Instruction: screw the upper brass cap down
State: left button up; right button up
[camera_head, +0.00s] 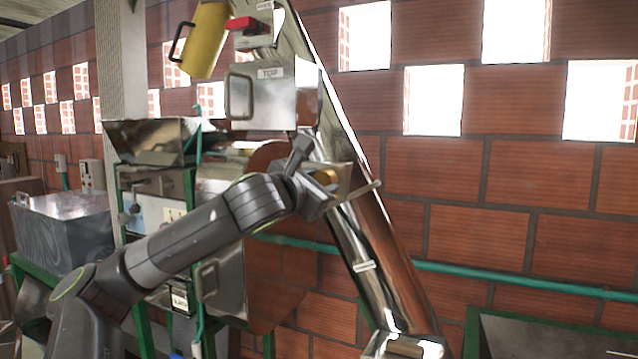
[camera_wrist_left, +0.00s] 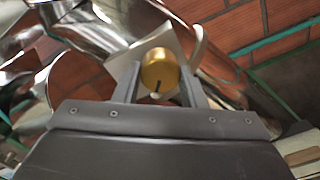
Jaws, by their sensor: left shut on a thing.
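The brass cap (camera_head: 326,177) is a short golden cylinder on the side of the slanted metal elevator tube (camera_head: 362,237). In the left wrist view the brass cap (camera_wrist_left: 159,72) has a dark mark on its lower edge and sits in front of a pale square plate (camera_wrist_left: 128,62). My left gripper (camera_head: 325,184) reaches it from the left and is shut on it. In the left wrist view the fingers of my left gripper (camera_wrist_left: 160,85) stand on either side of the cap. The gripper hides part of the cap in the head view. My right gripper is not in view.
A grey-white rod (camera_head: 362,192) sticks out beside the cap. A metal box with a handle (camera_head: 262,98) and a yellow jug (camera_head: 205,40) are above. The pulper with its hopper (camera_head: 150,140) stands behind my arm. A green pipe (camera_head: 500,277) runs along the brick wall.

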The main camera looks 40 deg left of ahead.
pick_arm(q)
jog(key=shift+f+m, duration=0.15)
jog(key=shift+m, duration=0.55)
jog(key=o, duration=1)
jog(key=shift+s, duration=0.1)
jog(key=b+v, duration=1.5)
jog(key=v, duration=0.2)
jog(key=shift+s, duration=0.1)
